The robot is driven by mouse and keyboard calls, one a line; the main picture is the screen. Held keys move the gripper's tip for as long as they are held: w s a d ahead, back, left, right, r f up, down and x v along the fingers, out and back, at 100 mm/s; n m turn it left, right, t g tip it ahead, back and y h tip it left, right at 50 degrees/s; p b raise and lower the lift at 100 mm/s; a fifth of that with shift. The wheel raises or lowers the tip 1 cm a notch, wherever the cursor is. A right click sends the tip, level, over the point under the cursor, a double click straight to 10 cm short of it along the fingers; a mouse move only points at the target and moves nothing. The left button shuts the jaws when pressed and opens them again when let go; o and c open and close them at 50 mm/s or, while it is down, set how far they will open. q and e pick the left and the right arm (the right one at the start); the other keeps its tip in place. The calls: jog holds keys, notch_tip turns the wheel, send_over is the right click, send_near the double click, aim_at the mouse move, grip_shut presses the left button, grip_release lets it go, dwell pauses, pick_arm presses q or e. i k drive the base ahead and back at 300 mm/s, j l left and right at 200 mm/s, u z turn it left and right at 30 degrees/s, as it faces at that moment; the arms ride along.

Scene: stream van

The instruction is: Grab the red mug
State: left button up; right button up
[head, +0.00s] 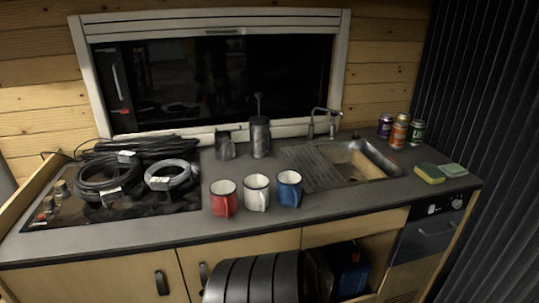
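The red mug (223,199) stands upright on the grey countertop (150,229) near its front edge. It has a white rim and white inside, and is the leftmost of three mugs in a row. A white mug (256,193) stands just right of it, and a blue mug (289,189) stands right of that. Neither of my grippers shows in the head view.
Left are coiled black cables (107,178) on a stove top. Behind the mugs stand a metal cup (224,146) and a metal press pot (260,138). Right are a sink (352,161), several cans (399,132) and sponges (430,173). Counter in front of the mugs is clear.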

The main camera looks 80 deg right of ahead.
aim_at(225, 203)
jog(key=z, duration=2.6)
